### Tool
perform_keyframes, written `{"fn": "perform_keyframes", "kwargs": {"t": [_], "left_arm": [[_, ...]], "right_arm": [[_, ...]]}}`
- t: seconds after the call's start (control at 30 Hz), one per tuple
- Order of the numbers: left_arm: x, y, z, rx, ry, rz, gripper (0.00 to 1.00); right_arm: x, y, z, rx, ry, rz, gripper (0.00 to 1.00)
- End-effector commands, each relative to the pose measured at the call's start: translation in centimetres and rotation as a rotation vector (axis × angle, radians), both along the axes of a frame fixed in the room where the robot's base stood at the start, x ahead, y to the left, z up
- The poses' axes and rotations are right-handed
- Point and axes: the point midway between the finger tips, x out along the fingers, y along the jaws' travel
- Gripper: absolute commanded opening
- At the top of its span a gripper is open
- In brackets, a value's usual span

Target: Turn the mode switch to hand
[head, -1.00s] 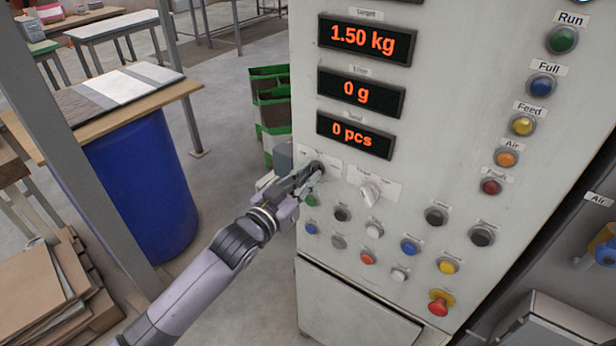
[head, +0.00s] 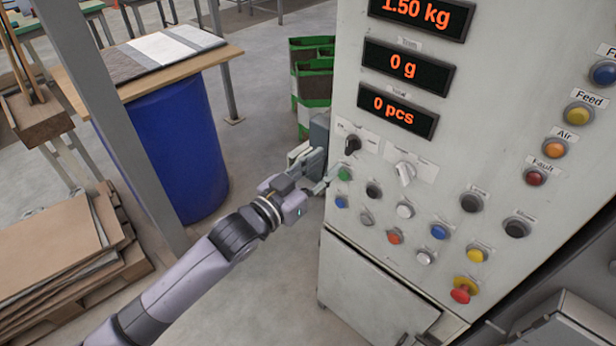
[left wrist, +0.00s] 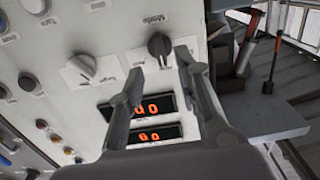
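The mode switch is a black rotary knob (head: 352,145) on a white label plate at the upper left of the button panel. It also shows in the left wrist view (left wrist: 159,45) under the word "Mode", just beyond and between my fingertips. The position it points to is too small to read. My left gripper (head: 319,171) is at the panel's left edge, below and left of the knob in the head view. Its two fingers stand apart with nothing between them in the left wrist view (left wrist: 158,66). My right gripper is not in view.
A white selector knob (head: 405,173) sits right of the mode switch. Several push buttons and a red emergency stop (head: 461,295) lie below. Displays (head: 402,66) are above. A blue barrel (head: 178,145) and green-edged bins (head: 314,82) stand left. Floor between barrel and cabinet is clear.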

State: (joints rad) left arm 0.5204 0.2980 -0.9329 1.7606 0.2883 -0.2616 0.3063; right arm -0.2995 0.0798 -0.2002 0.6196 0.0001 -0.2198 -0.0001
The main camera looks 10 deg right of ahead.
Motion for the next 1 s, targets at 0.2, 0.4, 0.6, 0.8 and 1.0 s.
{"fn": "perform_keyframes", "kwargs": {"t": [0.2, 0.4, 0.6, 0.8, 1.0], "left_arm": [[-2.3, 3.0, -0.1, 0.001, 0.002, 0.001, 0.31], [-3.1, 3.9, 0.0, 0.000, 0.001, 0.000, 0.31], [-3.1, 4.0, 0.0, -0.001, 0.001, 0.000, 0.31], [-3.1, 3.9, 0.0, 0.000, 0.000, 0.000, 0.31], [-1.8, 4.8, -2.0, 0.018, 0.026, 0.040, 0.31]], "right_arm": [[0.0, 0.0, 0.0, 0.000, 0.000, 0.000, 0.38], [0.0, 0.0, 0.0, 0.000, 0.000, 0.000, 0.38], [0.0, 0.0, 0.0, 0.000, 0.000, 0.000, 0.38], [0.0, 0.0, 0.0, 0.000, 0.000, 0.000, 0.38], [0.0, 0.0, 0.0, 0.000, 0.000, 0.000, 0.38]]}}
